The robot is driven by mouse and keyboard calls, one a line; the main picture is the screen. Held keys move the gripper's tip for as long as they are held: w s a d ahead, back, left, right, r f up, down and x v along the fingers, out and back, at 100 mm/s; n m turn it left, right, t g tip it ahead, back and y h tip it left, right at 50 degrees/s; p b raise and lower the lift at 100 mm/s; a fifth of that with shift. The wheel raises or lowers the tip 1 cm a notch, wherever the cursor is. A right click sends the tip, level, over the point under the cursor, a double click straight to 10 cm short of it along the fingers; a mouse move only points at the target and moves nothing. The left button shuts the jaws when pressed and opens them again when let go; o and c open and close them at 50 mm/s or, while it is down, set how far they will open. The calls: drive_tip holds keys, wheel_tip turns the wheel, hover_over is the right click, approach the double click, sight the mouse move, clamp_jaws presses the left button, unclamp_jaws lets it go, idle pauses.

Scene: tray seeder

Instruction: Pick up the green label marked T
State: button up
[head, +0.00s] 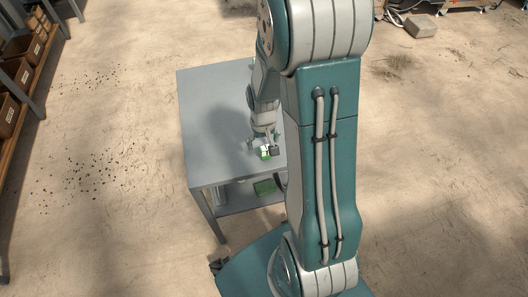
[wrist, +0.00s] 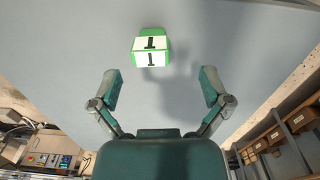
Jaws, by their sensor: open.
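The green label (wrist: 152,46) is a small green block with white faces. Each face bears a dark mark that looks like an upside-down T or a 1 from here. It stands on the grey table top (wrist: 60,40), above centre in the wrist view. In the head view the label (head: 264,155) shows near the table's front right, partly hidden by my gripper. My gripper (wrist: 160,88) is open and empty, its two fingers spread wide. The label lies beyond the fingertips, roughly centred between them, and not touching them.
The grey table (head: 205,130) is otherwise bare where visible; my arm hides its right side. A green object (head: 265,187) lies on the lower shelf. Shelves with brown bins (head: 22,70) stand at far left. Open floor surrounds the table.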

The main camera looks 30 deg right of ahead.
sight(266, 147)
drive_tip(key=f, duration=0.2)
drive_tip(key=d+f, duration=0.1)
drive_tip(key=f, duration=0.1)
drive_tip(key=shift+w+d, duration=0.1)
drive_tip(key=shift+d, duration=0.1)
drive_tip(key=shift+a+r, duration=0.1)
drive_tip(key=shift+a, duration=0.15)
drive_tip(key=shift+c, duration=1.3)
drive_tip(key=c, duration=0.4)
drive_tip(key=shift+a, duration=0.1)
drive_tip(key=c, duration=0.3)
drive_tip(key=shift+d, duration=0.2)
